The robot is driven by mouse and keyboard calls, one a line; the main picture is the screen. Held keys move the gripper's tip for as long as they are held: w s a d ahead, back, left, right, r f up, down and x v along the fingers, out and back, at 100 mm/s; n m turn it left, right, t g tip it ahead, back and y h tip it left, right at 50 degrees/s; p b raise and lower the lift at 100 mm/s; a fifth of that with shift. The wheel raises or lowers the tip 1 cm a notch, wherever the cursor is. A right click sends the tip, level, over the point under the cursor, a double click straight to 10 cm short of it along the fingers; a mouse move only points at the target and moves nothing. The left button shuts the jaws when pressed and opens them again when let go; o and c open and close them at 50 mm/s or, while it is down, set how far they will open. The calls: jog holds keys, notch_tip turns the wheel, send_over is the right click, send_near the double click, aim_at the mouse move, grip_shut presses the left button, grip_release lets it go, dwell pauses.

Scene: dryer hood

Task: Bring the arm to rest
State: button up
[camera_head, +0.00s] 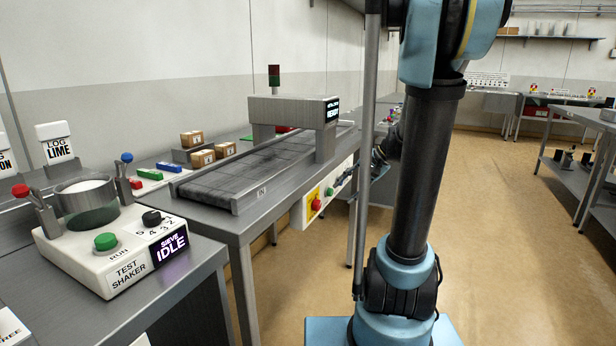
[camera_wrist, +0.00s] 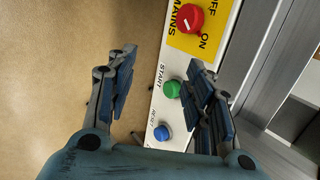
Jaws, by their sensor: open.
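My gripper (camera_wrist: 162,60) is open and empty in the wrist view, with its two blue-padded fingers spread apart. Between and beyond them is a white control panel (camera_wrist: 163,102) with a red MAINS knob (camera_wrist: 189,18) on a yellow plate, a green START button (camera_wrist: 172,89) and a blue RESET button (camera_wrist: 162,133). The right finger overlaps the panel's edge in the picture; I cannot tell any contact. In the head view my arm stands upright at the right of centre, and the gripper is mostly hidden behind it, near the panel (camera_head: 328,196).
A conveyor (camera_head: 250,168) runs through a metal arch whose display (camera_head: 332,110) reads READY. A test shaker (camera_head: 112,252) reading SIEVE IDLE stands on the near left bench. Small boxes (camera_head: 202,158) stand behind the conveyor. The floor (camera_head: 510,220) at right is clear, before a grey shelf bench (camera_head: 590,150).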

jog(key=s+d+f+n+h, duration=0.2)
jog(key=s+f+n+h, duration=0.1)
jog(key=s, duration=0.8)
jog(key=s+d+f+n+h, duration=0.2)
jog(key=s+f, duration=0.4)
jog(key=s, duration=0.5)
jog(key=d+h, duration=0.1)
jog(key=h, duration=0.1)
jog(key=shift+s+d+f+n+h, duration=0.15)
jog(key=shift+s+d+n+h, duration=0.15)
jog(key=shift+n, duration=0.1)
